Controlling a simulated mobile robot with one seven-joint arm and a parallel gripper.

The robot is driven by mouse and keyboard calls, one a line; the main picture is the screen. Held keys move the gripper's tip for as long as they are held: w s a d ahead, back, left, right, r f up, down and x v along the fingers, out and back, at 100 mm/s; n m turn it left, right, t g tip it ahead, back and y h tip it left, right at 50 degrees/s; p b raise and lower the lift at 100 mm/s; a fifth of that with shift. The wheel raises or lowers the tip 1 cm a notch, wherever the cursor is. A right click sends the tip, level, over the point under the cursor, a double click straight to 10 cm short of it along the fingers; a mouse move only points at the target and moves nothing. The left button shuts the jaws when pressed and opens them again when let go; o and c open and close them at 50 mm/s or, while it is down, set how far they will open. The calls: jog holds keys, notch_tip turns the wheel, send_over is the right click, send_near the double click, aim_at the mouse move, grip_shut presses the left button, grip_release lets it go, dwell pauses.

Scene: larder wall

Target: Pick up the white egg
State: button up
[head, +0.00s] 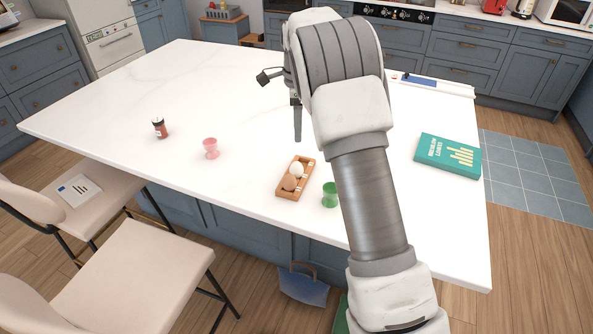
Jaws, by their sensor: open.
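The white egg (297,170) sits in a small wooden holder (281,193) near the front edge of the white island top. A brown egg (289,183) lies in the same holder, just in front of the white one. My gripper (297,125) is above the island top, farther back than the holder and apart from the egg. It is open, with nothing seen between its fingers. My arm hides part of the gripper.
A teal book (448,156) lies on the right. The island's left part (130,90) is mostly clear. Chairs stand at the front left.

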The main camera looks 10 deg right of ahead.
aim_at(296, 162)
notch_tip(296, 162, down, 12)
jog(key=shift+w+a+f, duration=0.1)
jog(key=shift+f, duration=0.15)
dwell(0.3)
jog(key=shift+c, duration=0.3)
jog(key=c, duration=0.6)
jog(key=shift+o, duration=0.2)
jog(key=shift+r, duration=0.15)
notch_tip(296, 162, up, 4)
jog(key=shift+r, duration=0.1)
jog(key=s+d+r+b, duration=0.1)
jog(key=s+d+r, duration=0.5)
jog(key=s, duration=0.3)
jog(key=shift+s+d+r, duration=0.15)
jog(key=shift+d+r, duration=0.1)
jog(key=shift+d, duration=0.4)
